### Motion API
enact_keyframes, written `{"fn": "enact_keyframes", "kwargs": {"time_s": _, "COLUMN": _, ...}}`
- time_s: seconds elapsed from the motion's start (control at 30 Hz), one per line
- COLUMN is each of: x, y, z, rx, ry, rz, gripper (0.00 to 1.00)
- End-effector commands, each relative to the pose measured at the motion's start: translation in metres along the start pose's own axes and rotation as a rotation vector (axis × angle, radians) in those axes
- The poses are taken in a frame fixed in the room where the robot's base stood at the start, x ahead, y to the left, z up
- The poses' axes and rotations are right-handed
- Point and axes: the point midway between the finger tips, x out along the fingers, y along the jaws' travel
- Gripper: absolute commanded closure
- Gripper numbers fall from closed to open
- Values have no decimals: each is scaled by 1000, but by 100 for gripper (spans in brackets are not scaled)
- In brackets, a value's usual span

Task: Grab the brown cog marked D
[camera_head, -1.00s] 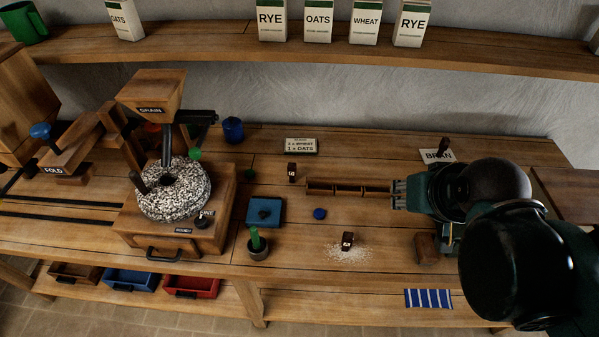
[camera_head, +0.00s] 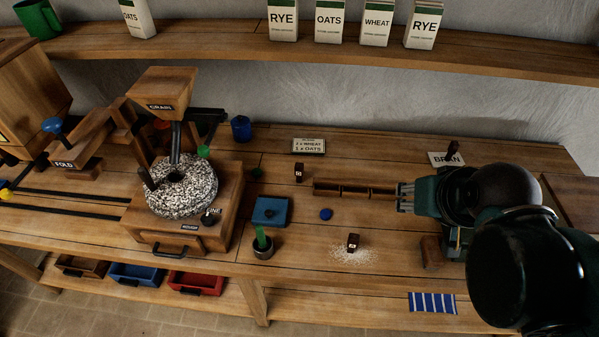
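Several small dark brown pieces with pale marks could be the cog. One (camera_head: 299,172) stands behind the left end of a brown segmented bar. Another (camera_head: 353,242) stands on a patch of pale flour near the front. A third dark brown piece (camera_head: 453,150) stands at the BRAN card. The letters are too small to read surely, so I cannot tell which is D. My gripper (camera_head: 402,197) points left at the right end of the brown bar (camera_head: 355,189). I cannot tell whether its fingers touch the bar or how far they are open.
The millstone (camera_head: 182,188) stands at left. A brown block (camera_head: 433,252) is below my gripper. A shelf (camera_head: 300,52) crosses behind.

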Motion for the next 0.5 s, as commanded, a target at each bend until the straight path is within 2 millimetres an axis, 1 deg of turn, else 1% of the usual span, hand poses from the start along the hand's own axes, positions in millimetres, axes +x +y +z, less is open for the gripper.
{"fn": "enact_keyframes", "kwargs": {"time_s": 0.27, "x": 3, "y": -1, "z": -1, "rx": -1, "ry": 1, "rz": 2, "gripper": 65}}
{"fn": "enact_keyframes", "kwargs": {"time_s": 0.37, "x": 8, "y": -2, "z": -4, "rx": -2, "ry": 2, "rz": 8, "gripper": 65}}
{"fn": "enact_keyframes", "kwargs": {"time_s": 0.5, "x": 20, "y": -5, "z": -10, "rx": -3, "ry": 7, "rz": 22, "gripper": 65}}
